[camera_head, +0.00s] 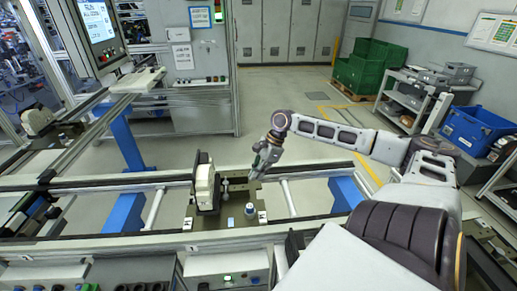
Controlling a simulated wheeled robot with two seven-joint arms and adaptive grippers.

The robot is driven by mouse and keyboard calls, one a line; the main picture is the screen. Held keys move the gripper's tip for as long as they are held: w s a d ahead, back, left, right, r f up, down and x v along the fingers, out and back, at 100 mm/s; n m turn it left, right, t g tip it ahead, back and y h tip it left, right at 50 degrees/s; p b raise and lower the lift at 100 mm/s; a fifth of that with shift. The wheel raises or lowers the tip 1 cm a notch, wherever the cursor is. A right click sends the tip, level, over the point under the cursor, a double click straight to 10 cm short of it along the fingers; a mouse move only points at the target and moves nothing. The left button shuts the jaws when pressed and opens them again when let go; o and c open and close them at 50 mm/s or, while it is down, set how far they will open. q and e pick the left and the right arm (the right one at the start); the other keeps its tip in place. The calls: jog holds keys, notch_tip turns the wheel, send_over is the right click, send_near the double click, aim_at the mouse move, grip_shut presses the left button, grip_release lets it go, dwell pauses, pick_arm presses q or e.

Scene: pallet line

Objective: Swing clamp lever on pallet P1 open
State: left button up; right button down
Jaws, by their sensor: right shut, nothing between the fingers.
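A dark grey-olive pallet (230,219) sits on the conveyor line in the lower middle. It carries a cream and black upright block (205,186) on its left half. A small post with a pale knob (250,209) stands on its right half, and a small dark upright fitting stands just right of the block. I cannot tell which part is the clamp lever; it is small or partly hidden. My right gripper (258,171) hangs above the pallet's back right part, fingers down. It is shut and empty; I cannot tell whether it touches anything. My left gripper is not in view.
Conveyor rails (120,183) run left and right of the pallet. Another pallet with a cream part (37,121) stands at the far left. A screen (97,22) hangs at the upper left. Green crates (370,66) and a cart with a blue bin (477,128) stand at the right.

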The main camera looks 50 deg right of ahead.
jog(key=shift+s+d+r, duration=0.1)
jog(key=shift+d+r, duration=0.15)
jog(key=shift+r, duration=0.25)
jog(key=shift+f, duration=0.1)
dwell(0.4)
